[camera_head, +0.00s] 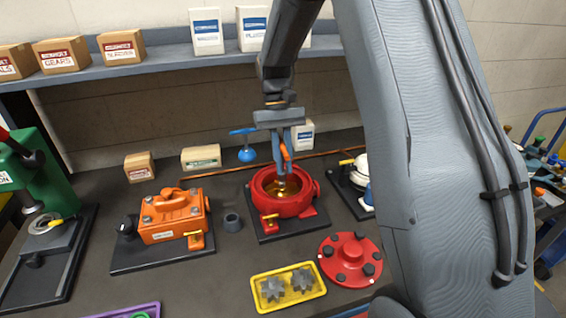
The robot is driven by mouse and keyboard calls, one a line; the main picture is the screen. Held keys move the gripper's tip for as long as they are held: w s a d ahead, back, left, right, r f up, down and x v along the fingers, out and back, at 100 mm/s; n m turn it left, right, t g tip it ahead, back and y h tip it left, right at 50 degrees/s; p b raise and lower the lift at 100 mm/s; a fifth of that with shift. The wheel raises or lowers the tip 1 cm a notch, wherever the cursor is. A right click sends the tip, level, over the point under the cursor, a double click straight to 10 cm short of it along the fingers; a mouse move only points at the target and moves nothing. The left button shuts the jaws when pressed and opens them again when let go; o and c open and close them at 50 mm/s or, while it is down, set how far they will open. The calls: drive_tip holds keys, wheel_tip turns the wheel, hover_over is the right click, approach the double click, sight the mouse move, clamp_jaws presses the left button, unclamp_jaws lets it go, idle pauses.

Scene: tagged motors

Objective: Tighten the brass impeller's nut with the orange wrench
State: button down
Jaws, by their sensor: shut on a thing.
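My gripper (283,140) points down above the open red pump housing (290,206) and is shut on the orange wrench (285,153). The wrench hangs upright between the fingers, with its lower end reaching down into the housing. The brass impeller (283,191) shows as a golden surface inside the housing. The nut is too small and too covered by the wrench end to make out. I cannot tell whether the wrench is seated on it.
A red cover (350,259) and a yellow tray (289,287) with grey gears lie in front. A green press (40,180) is far left.

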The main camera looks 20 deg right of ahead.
drive_tip(key=shift+f, duration=0.2)
drive_tip(key=shift+f+b, duration=0.4)
drive_tip(key=shift+f, duration=0.6)
